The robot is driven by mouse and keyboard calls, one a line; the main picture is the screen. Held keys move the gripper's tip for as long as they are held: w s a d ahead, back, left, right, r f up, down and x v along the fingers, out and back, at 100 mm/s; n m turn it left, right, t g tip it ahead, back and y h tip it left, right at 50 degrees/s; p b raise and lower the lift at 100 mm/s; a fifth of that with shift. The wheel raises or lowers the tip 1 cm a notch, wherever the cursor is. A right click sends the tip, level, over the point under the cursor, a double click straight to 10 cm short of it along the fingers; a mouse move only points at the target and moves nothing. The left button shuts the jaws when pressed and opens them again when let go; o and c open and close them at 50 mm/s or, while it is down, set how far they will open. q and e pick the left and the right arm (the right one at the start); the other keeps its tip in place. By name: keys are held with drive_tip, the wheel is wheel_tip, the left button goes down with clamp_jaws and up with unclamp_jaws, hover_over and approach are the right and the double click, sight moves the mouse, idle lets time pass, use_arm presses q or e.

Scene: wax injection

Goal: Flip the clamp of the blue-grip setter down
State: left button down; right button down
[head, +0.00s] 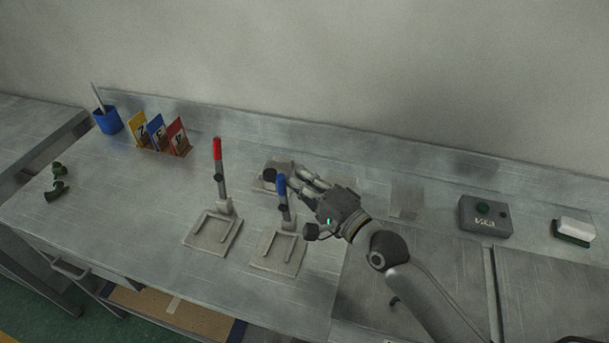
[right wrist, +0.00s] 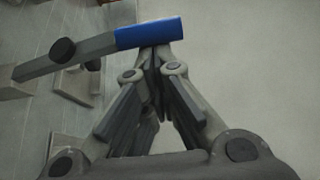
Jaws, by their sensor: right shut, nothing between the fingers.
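The blue-grip setter (head: 277,252) stands on the metal bench with its lever raised. Its blue grip (head: 282,185) is at the lever's upper end; the grip also shows in the right wrist view (right wrist: 150,32). My right gripper (head: 297,178) is at the grip's right, with its fingers pointing left. In the right wrist view my right gripper (right wrist: 160,58) has its fingertips together and empty, close to the blue grip. I cannot tell whether they touch it. My left gripper is not in view.
A red-grip setter (head: 218,165) stands to the left, its lever also raised. A small grey device (head: 270,176) sits behind the blue-grip setter. Numbered cards (head: 157,132) and a blue cup (head: 108,120) are at the back left. A grey box (head: 484,216) stands at the right.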

drive_tip(key=s+a+f+n+y+b, duration=0.2)
drive_tip(key=s+f+n+b, duration=0.1)
drive_tip(key=s, duration=0.3)
drive_tip(key=s+a+f+n+t+y+b, duration=0.1)
drive_tip(key=s+a+f+n+y+b, duration=0.1)
drive_tip(key=s+f+n+b, duration=0.2)
drive_tip(key=shift+s+b, duration=1.15)
drive_tip(key=shift+b, duration=0.15)
drive_tip(key=shift+f, duration=0.1)
